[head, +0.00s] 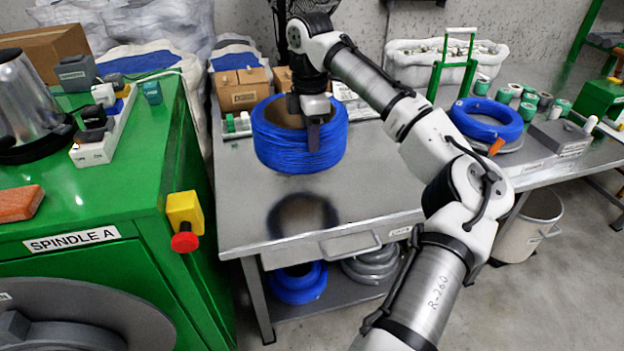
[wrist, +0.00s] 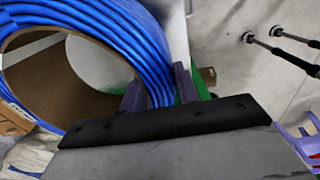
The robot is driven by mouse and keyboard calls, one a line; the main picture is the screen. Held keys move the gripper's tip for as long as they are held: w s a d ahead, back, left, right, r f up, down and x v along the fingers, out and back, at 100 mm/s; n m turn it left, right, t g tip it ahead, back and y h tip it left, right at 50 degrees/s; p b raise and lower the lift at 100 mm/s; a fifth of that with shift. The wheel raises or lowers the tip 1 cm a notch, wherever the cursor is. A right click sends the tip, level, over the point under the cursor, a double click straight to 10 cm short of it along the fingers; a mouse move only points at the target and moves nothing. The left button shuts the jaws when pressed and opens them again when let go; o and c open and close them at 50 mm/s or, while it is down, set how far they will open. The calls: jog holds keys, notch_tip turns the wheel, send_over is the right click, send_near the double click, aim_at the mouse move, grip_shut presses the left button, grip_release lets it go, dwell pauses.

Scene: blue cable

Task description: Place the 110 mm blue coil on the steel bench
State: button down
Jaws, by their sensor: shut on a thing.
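A large blue coil (head: 285,153) with a brown inner core hangs in my gripper (head: 314,135). The steel bench (head: 370,188) is below it. A dark round shadow lies on the bench top, apart from the coil, so the coil appears to be in the air. In the wrist view, the two fingers of my gripper (wrist: 160,88) sit on either side of the wall of the blue coil (wrist: 118,28), shut on it. The coil's far underside is hidden. I cannot read its size.
Cardboard boxes (head: 240,90) stand at the back of the bench. The green SPINDLE A machine (head: 150,200) is at left. Another blue coil (head: 484,130) lies on the bench at right. A blue coil (head: 297,285) and grey coils (head: 372,268) are underneath. The bench's front is clear.

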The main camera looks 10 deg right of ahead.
notch_tip(320, 180, down, 13)
jog(key=c, duration=1)
grip_release()
jog(key=shift+c, duration=0.2)
notch_tip(320, 180, up, 12)
